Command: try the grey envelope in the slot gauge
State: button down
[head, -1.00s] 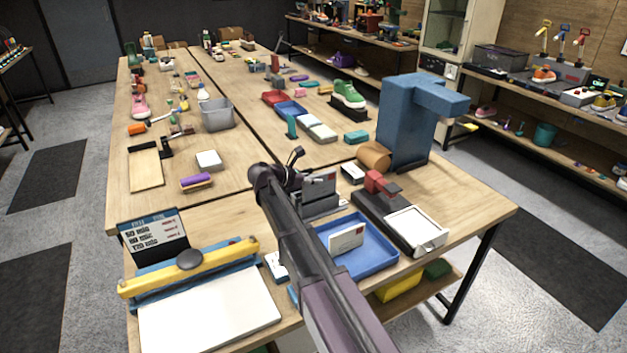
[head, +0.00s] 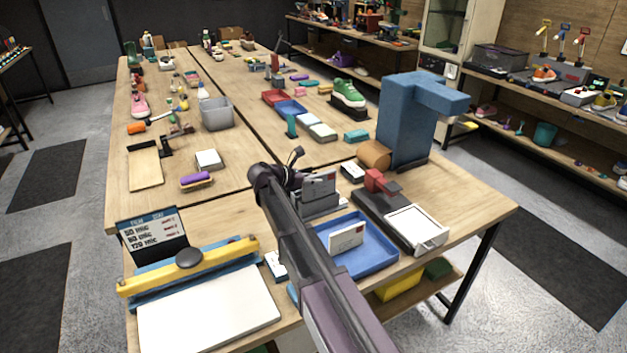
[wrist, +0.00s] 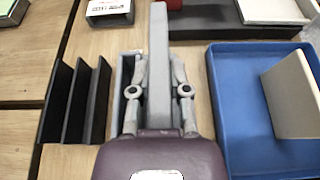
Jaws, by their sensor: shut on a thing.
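The grey envelope (wrist: 158,65) is seen edge-on in the wrist view, upright between the two fingers of my gripper (wrist: 160,90), which is shut on it. In the head view its face (head: 319,187) shows above a low grey block, which looks like the slot gauge (head: 322,206). In the wrist view a grey wall of the block (wrist: 124,75) shows to the left of the envelope. The envelope's lower edge is hidden, so I cannot tell how deep it sits in a slot. My arm covers part of this area in the head view.
A blue tray (head: 375,256) holding a pale envelope (head: 346,237) is close on the right. A dark slotted rack (wrist: 75,105) stands to the left in the wrist view. A red-and-black stamping device (head: 376,184) and a tall blue machine (head: 408,120) stand behind.

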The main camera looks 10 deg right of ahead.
jog(key=shift+f, duration=0.3)
jog(key=shift+r, duration=0.15)
jog(key=shift+r+p, duration=2.8)
jog(key=shift+r, duration=0.1)
jog(key=shift+s, duration=0.1)
